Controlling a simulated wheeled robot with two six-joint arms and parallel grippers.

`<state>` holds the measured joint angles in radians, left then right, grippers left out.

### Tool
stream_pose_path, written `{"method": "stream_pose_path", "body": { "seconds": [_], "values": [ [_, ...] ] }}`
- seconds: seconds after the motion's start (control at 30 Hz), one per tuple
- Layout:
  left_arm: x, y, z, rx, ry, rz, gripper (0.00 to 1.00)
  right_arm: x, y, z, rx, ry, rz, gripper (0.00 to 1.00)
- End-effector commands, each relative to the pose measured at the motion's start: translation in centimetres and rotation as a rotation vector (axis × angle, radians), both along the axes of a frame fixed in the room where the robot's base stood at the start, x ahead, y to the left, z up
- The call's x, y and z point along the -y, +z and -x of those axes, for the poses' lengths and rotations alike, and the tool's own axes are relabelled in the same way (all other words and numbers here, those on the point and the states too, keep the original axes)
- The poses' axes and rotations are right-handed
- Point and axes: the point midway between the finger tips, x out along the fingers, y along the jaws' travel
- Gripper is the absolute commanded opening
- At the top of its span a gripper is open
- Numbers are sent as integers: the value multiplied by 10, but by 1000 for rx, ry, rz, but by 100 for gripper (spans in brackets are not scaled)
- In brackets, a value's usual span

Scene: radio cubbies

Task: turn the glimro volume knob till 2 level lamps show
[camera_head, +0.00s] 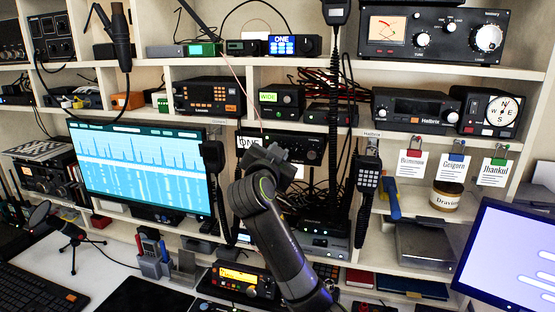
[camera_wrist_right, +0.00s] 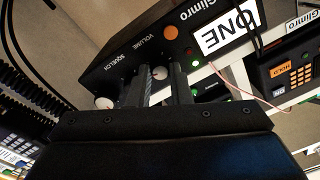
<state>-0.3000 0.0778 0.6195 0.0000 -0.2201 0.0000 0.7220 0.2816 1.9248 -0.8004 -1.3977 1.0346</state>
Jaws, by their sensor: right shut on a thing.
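The Glimro radio (camera_head: 312,148) is a black box on a middle shelf in the head view, partly hidden by my right arm; a "ONE" card (camera_head: 248,142) shows at its left. In the right wrist view the radio (camera_wrist_right: 135,50) appears tilted, with labels "VOLUME" and "SQUELCH". The volume knob (camera_wrist_right: 160,72) is pale and sits between the fingers of my right gripper (camera_wrist_right: 164,88), which is shut on it. The squelch knob (camera_wrist_right: 103,102) is beside it, clear of the fingers. A green lamp (camera_wrist_right: 195,64) glows and a dull red lamp (camera_wrist_right: 171,33) shows; the lamp count is unclear.
A handset (camera_head: 212,158) on a cord hangs left of my right gripper, and another handset (camera_head: 367,175) hangs to the right. Dark cables hang close behind my arm. A wide blue monitor (camera_head: 140,165) stands at left. A radio with an orange display (camera_head: 240,280) sits below.

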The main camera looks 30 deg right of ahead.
Motion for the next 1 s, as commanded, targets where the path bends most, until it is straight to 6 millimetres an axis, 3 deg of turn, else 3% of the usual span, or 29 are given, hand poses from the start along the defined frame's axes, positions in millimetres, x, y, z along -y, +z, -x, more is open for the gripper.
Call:
{"method": "stream_pose_path", "body": {
  "seconds": [0.6, 0.63, 0.7, 1.0],
  "values": [
    [-2, -4, -1, 1, -1, -2, 27, 0, 1, -1, 37, 2, -32, 0],
    [-2, -4, -1, 1, -1, -2, 27, 0, 1, -1, 38, 1, -31, 19],
    [-2, -4, -1, 1, -1, -3, 27, 0, 1, -1, 38, 1, -31, 27],
    [-2, -4, -1, 1, -1, -3, 27, 0, 0, 0, 38, 0, -32, 27]
  ]
}}
